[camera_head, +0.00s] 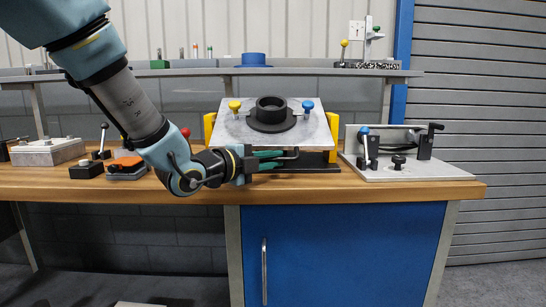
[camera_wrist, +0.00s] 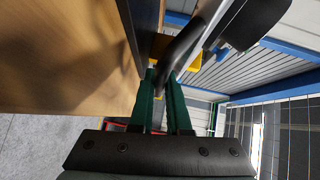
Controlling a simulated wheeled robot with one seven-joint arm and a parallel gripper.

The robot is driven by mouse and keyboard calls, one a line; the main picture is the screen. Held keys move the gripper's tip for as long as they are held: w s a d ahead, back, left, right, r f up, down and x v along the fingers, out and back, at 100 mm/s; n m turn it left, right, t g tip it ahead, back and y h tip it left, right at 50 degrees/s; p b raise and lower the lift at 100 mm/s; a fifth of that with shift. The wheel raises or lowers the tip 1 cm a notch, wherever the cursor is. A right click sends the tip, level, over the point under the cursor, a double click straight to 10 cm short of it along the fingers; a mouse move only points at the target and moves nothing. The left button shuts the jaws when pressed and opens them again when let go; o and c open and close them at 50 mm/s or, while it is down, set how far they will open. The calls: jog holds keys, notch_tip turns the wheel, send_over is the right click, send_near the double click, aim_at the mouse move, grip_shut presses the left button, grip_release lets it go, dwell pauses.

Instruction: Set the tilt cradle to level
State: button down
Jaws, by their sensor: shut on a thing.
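The tilt cradle (camera_head: 228,134) stands on the bench, with a grey top plate between yellow side supports (camera_head: 209,124). The plate carries a black ring (camera_head: 271,113), a yellow knob (camera_head: 234,106) and a blue knob (camera_head: 307,106). The plate appears tilted, with its front edge lower. My gripper (camera_head: 272,160) is at the cradle's front, below the plate's front edge. Its green fingers are shut on a black lever (camera_head: 290,154). In the wrist view the lever (camera_wrist: 181,52) runs between the fingertips (camera_wrist: 162,78). The lever's root is hidden.
A fixture with a blue-knobbed lever and black clamp (camera_head: 428,140) stands on a grey base to the right. A shelf (camera_head: 340,72) runs behind. The bench's front edge (camera_head: 400,191) is close below my gripper.

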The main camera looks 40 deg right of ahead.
notch_tip(320, 180, up, 7)
jog(key=s+a+n+g+y+p, duration=0.1)
jog(key=n+y+p, duration=0.2)
jog(key=p, duration=1.2)
jog(key=shift+r+y, duration=0.2)
jog(key=shift+y, duration=0.1)
jog(key=shift+p, duration=0.35)
jog(key=c, duration=1.2)
grip_release()
jog(key=shift+o, duration=0.2)
jog(key=shift+s, duration=0.1)
jog(key=v, duration=1.1)
